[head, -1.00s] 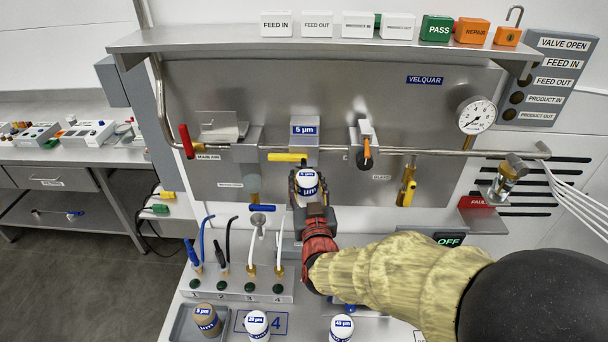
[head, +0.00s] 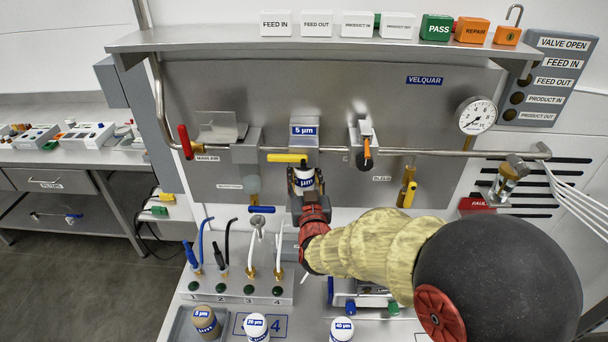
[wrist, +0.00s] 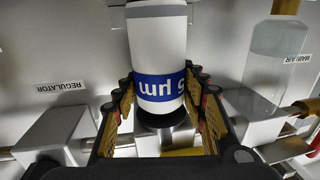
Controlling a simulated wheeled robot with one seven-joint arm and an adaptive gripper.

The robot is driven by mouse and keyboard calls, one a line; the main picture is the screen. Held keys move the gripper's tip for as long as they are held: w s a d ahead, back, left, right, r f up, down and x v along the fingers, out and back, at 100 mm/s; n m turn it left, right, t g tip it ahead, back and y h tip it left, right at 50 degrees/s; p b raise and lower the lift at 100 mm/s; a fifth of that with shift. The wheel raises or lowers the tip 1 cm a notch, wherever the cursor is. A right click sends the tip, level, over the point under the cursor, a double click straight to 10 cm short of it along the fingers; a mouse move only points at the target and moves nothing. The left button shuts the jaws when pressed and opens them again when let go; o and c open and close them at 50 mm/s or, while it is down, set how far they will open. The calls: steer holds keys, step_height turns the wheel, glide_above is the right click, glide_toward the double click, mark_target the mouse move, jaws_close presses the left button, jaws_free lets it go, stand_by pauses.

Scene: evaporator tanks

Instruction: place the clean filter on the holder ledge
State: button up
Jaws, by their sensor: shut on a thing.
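My gripper (head: 304,181) is shut on a clean white filter (head: 305,176) with a blue band. In the head view it holds the filter just below the grey holder block (head: 304,141) labelled 5 µm and the yellow handle beside it. In the wrist view the filter (wrist: 158,45) stands between the two fingers (wrist: 165,108), its 5 µm print upside down. A dark round piece shows at its lower end there. The ledge cannot be made out clearly, and I cannot tell whether the filter touches the holder.
A brown 5 µm filter (head: 206,321) sits in a tray at the front left. White 20 µm (head: 256,326) and 40 µm (head: 342,329) filters stand beside it. A horizontal pipe (head: 430,152), a gauge (head: 477,116) and a red-handled valve (head: 186,141) surround the holder.

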steer(key=o, duration=1.2)
steer(key=shift+f, duration=0.1)
steer(key=shift+o, duration=0.2)
steer(key=s+d+p, duration=0.1)
steer(key=s+d, duration=0.1)
steer(key=s, duration=1)
steer(key=s+d+r+g+h, duration=0.1)
steer(key=s+d+g, duration=0.5)
steer(key=s, duration=0.7)
steer(key=s+d+r+m+g+h, duration=0.1)
steer(key=s+d+g, duration=0.5)
steer(key=s+d, duration=0.5)
steer(key=shift+s+d+r, duration=0.25)
steer(key=shift+s+r, duration=0.15)
steer(key=shift+s, duration=0.65)
